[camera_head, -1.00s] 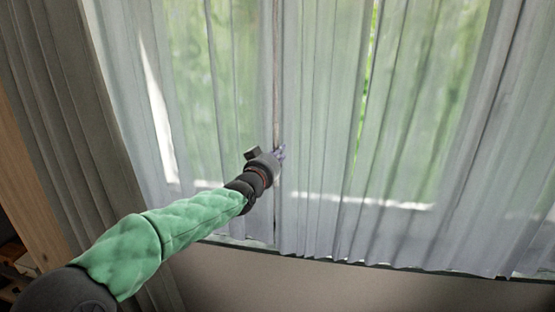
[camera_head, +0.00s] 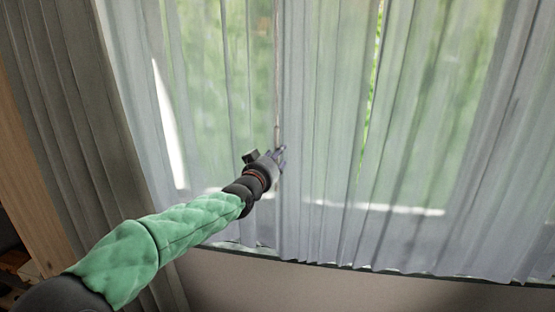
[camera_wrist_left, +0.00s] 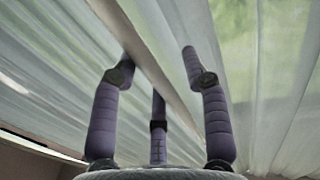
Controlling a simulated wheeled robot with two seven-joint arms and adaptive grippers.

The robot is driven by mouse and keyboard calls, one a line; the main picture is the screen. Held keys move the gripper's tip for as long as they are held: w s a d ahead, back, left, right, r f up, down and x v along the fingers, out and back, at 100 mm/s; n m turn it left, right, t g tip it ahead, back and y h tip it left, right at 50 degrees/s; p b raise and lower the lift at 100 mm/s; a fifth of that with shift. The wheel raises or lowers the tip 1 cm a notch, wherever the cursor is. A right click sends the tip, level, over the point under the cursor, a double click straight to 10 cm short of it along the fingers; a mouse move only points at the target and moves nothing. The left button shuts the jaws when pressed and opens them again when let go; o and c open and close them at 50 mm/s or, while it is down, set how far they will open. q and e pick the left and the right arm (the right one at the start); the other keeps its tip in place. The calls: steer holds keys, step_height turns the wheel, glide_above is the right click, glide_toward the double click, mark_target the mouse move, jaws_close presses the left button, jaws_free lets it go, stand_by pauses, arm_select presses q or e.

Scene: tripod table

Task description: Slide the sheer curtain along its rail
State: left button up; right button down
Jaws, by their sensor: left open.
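The sheer curtain (camera_head: 325,190) hangs in pale grey folds across the window in the head view, its hem just above the sill. A thin, pale vertical strip (camera_head: 277,75), a wand or a curtain edge, runs down the curtain to my left gripper (camera_head: 281,154). In the left wrist view my left gripper (camera_wrist_left: 159,52) is open. The strip (camera_wrist_left: 150,60) passes diagonally between its spread purple fingers, with sheer fabric (camera_wrist_left: 60,60) behind. I cannot tell whether the fingers touch it. The rail is out of view, and my right gripper is not in view.
A heavy dark grey-brown curtain (camera_head: 75,130) hangs at the left, beside a wooden upright (camera_head: 30,180). Below the hem is a plain beige wall (camera_head: 300,288). A narrow gap (camera_head: 371,100) in the sheer fabric shows greenery outside.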

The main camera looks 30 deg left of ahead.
arm_select(q)
steer(key=shift+f, duration=0.15)
steer(key=s, duration=1.2)
steer(key=shift+d, duration=0.4)
steer(key=shift+w+f, duration=0.1)
steer(key=shift+f, duration=0.05)
